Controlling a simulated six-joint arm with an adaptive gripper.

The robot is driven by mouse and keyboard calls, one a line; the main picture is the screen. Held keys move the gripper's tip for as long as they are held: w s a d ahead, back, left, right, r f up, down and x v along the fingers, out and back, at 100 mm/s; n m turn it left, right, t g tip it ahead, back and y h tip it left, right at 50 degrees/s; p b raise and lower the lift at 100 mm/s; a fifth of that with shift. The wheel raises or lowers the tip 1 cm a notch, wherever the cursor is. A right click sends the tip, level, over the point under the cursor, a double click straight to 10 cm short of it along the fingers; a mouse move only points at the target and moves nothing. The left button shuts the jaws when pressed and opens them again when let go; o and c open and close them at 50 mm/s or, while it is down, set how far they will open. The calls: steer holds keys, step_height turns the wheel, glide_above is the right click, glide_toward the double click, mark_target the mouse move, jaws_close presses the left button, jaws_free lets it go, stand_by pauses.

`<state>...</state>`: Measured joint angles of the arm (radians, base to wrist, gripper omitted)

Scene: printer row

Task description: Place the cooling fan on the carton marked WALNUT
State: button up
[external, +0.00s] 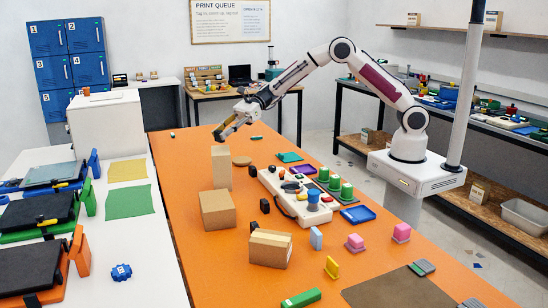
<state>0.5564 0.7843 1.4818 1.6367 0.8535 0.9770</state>
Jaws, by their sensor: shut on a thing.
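My gripper (221,133) is at the far left end of my arm, above the tall carton (221,168). It is shut on a small dark thing that is probably the cooling fan; it is too small here to be sure. The held thing appears just above the carton's top; I cannot tell whether they touch. A second, cube-like carton (217,212) stands nearer on the orange table, and a low carton (270,250) stands nearer still. No marking on any carton is readable, so I cannot tell which one says WALNUT.
A white machine (297,203) with a blue knob stands right of the cartons. Small black blocks (265,206) lie between. Green knobs (346,190), a blue tray (358,214) and pink blocks (355,243) are further right.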

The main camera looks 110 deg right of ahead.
mark_target(224, 149)
steer(key=shift+f, duration=1.55)
steer(key=shift+f, duration=0.15)
steer(key=o, duration=0.9)
steer(key=shift+s+d+r, duration=0.1)
steer(key=shift+r, duration=0.1)
steer(key=v, duration=0.7)
steer(key=shift+s+r, duration=0.1)
